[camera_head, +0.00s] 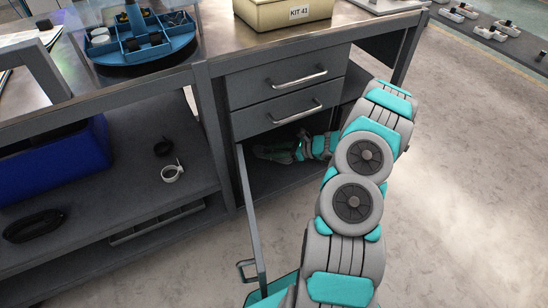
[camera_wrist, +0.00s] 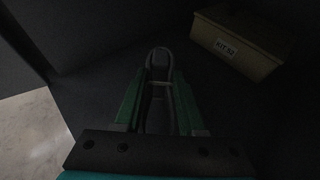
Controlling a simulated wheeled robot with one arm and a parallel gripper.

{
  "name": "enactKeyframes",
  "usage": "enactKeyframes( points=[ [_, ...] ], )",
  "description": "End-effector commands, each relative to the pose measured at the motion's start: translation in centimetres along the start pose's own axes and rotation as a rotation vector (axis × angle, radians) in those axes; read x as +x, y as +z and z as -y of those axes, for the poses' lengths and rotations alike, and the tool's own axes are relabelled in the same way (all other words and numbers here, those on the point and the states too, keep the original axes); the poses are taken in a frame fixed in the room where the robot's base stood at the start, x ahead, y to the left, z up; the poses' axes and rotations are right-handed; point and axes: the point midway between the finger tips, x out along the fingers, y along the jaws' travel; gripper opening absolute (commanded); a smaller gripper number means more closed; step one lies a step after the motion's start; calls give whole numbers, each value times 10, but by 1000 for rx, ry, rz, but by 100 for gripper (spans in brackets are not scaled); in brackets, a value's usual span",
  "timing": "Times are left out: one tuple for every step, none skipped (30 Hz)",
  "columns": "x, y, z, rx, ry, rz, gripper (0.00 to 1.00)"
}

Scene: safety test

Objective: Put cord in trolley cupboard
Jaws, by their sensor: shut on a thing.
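The trolley cupboard (camera_head: 262,180) is the open compartment below two drawers, and its door (camera_head: 252,215) stands open toward me. My arm reaches in from the right, and my gripper (camera_head: 280,151) is inside the dim cupboard. In the wrist view my gripper (camera_wrist: 159,82) has its green fingers shut on a dark looped thing, which looks like the cord (camera_wrist: 158,52). The loop shows at the fingertips, and a part of it runs back between the fingers. Whether it touches the cupboard floor is too dark to tell.
A box labelled KIT 52 (camera_wrist: 240,42) is at the right in the wrist view. The door's edge stands left of my arm.

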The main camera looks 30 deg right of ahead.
Motion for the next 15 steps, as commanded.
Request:
enactKeyframes(
  points=[
    [2,-9,-1,5,0,0,0],
    [4,-13,-1,5,0,0,0],
    [7,-19,-2,5,2,0,0],
    [9,-23,-2,6,3,0,0],
    [10,-26,-3,6,3,0,0],
    [12,-30,-3,6,3,0,0],
    [12,-31,-3,6,3,0,0],
    [12,-32,-3,6,3,1,0],
    [12,-32,-2,5,2,1,0],
    [12,-31,-2,5,2,1,0],
    [12,-31,-2,4,1,1,0],
    [12,-31,-2,4,1,1,0],
    [12,-31,-2,4,1,1,0],
    [12,-31,-2,4,1,1,0],
    [12,-32,-2,4,1,1,0]
  ],
)
